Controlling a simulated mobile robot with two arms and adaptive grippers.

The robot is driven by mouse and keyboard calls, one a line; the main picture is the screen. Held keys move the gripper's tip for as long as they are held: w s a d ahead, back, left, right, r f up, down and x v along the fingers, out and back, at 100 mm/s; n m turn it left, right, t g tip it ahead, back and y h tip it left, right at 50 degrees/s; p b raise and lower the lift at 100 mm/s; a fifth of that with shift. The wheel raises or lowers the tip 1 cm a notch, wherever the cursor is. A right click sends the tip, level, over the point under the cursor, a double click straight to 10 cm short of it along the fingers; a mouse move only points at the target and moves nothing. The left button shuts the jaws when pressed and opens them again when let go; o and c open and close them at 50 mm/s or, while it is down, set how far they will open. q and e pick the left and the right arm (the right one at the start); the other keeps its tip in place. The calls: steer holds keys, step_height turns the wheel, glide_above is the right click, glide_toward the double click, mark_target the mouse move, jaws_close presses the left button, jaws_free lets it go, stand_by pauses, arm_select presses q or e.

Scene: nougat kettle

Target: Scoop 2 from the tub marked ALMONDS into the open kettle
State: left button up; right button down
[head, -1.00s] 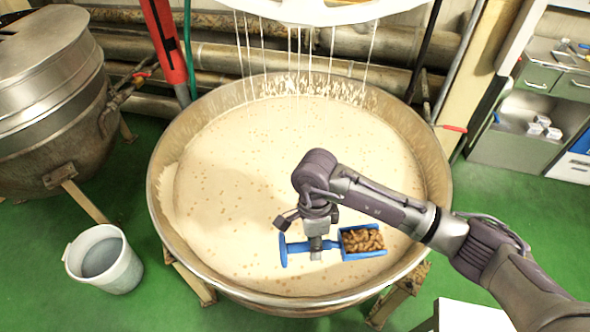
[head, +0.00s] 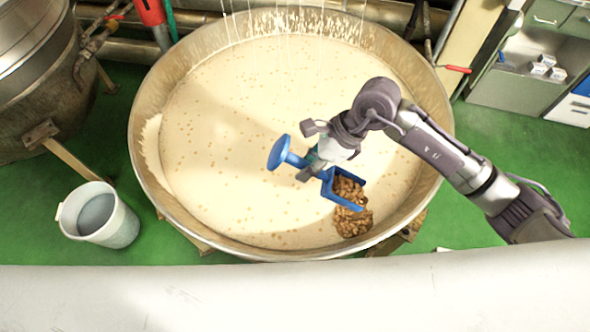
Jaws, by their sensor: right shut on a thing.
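The open kettle (head: 149,190) is a wide steel pan of cream-coloured mass dotted with small tan bits, seen in the head view. My right gripper (head: 312,168) is over the kettle and shut on the handle of a blue scoop (head: 328,188). The scoop is tilted, its open end toward the lower right. Brown almonds (head: 347,189) are still in it, and a clump of almonds (head: 352,222) is just past its lip, inside the kettle's outline. I cannot tell whether that clump is falling or lying on the mass. The ALMONDS tub and my left gripper are not in view.
A white bucket (head: 122,225) stands on the green floor at left. A closed steel vessel (head: 35,75) is behind it. Thin pale strands hang over the kettle's far side. Grey-green cabinets (head: 515,90) are at right. A white surface hides the bottom of the view.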

steer(key=s+d+r+t+y+b, duration=0.1)
steer(key=d+r+y+b, duration=0.5)
steer(key=b, duration=0.7)
steer(key=shift+s+d+r+n+y, duration=0.15)
steer(key=shift+s+d+n+y, duration=0.3)
steer(key=shift+s+d, duration=0.2)
steer(key=shift+w+r, duration=0.1)
step_height(320, 180, up, 5)
steer(key=g+h+p, duration=0.1)
steer(key=h+p, duration=0.3)
steer(key=p, duration=0.2)
steer(key=m+h+p, duration=0.1)
steer(key=h+p, duration=0.3)
steer(key=p, duration=0.2)
steer(key=g+h+p, duration=0.1)
steer(key=h+p, duration=0.3)
steer(key=p, duration=0.2)
steer(key=shift+m+g+h+p, duration=0.25)
steer(key=shift+g+h+p, duration=0.05)
steer(key=shift+h, duration=0.05)
steer(key=shift+d, duration=0.1)
